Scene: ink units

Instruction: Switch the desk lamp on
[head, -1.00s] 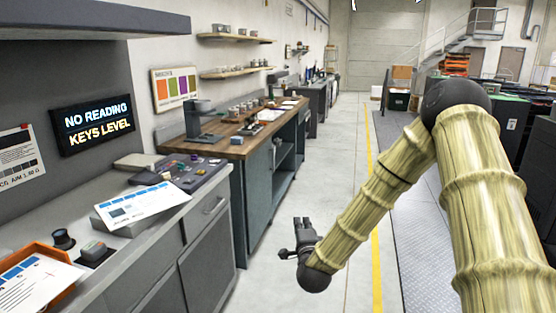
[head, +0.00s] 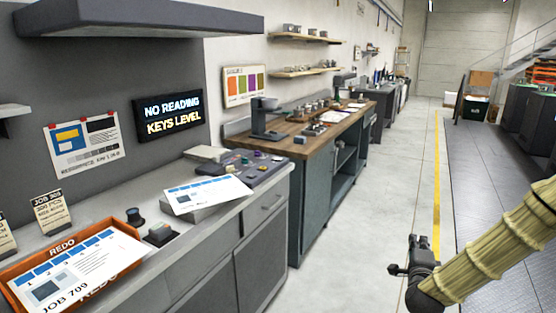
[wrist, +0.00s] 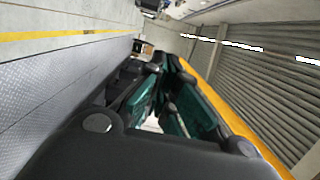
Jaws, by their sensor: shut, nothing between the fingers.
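I cannot make out a desk lamp for certain in either view. A dark upright device with an arm-like top (head: 266,118) stands on the wooden-topped bench, but I cannot tell what it is. My gripper (head: 394,270) is at the lower right of the head view, over the open aisle floor, well apart from the benches. It is dark, shut and empty. In the wrist view its dark body fills the lower middle, and no lamp shows there.
A grey counter (head: 222,226) at the left holds an orange tray (head: 133,217) with papers, dark knobs and a control panel. A wooden-topped bench (head: 300,148) stands beyond. The aisle floor (head: 350,240) is clear.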

